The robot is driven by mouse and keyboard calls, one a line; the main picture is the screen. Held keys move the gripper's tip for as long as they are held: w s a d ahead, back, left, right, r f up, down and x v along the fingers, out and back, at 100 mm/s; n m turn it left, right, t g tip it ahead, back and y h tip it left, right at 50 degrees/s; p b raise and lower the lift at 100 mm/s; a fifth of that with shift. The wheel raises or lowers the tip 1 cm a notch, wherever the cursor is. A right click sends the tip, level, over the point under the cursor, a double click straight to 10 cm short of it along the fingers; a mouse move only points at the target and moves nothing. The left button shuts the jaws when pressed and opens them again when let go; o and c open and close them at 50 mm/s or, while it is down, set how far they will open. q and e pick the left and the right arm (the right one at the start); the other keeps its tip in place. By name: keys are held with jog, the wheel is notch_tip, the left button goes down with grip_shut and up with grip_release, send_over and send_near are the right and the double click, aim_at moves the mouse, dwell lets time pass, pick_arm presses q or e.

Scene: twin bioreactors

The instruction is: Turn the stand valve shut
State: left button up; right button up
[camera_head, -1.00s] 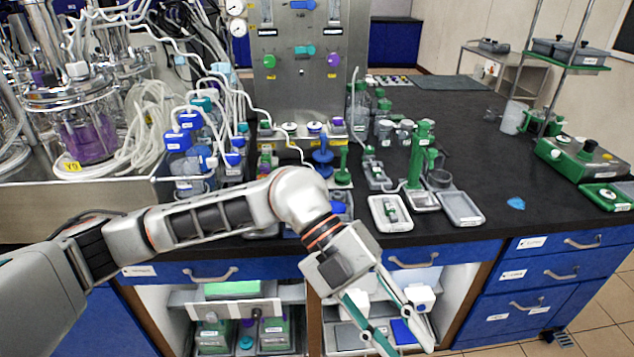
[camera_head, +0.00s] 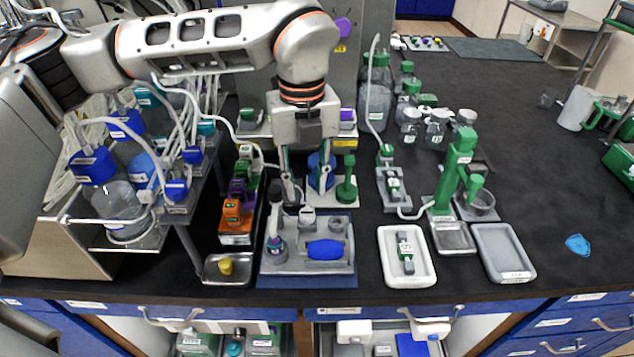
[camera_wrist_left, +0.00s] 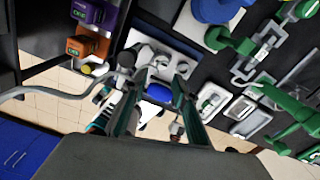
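My left gripper (camera_head: 305,193) hangs fingers-down over the back of a grey tray unit (camera_head: 290,265). Its fingers are apart with nothing held; the left wrist view shows them spread too (camera_wrist_left: 161,78). A blue knob (camera_head: 320,172) stands close behind the fingers and is partly covered by them. A green upright handle (camera_head: 347,182) stands just right of it; it also shows in the left wrist view (camera_wrist_left: 232,42). A small inline valve on a grey base (camera_head: 393,187) has a tube running to a green stand (camera_head: 458,165). I cannot tell which part is the stand valve. My right gripper is out of view.
A white tray (camera_head: 390,272) holds another small valve piece. A grey empty tray (camera_head: 505,255) lies to its right. Orange and purple blocks (camera_head: 236,212) stand left of the gripper. Blue-capped bottles (camera_head: 92,165) with tubes crowd the left. The right-hand bench top is clear around a blue scrap (camera_head: 577,245).

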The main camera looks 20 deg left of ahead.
aim_at(307, 212)
pick_arm(q)
jog(key=shift+w, duration=0.25)
jog(key=shift+w+f, duration=0.1)
notch_tip(307, 212, down, 7)
jog(key=shift+f, duration=0.2)
grip_shut()
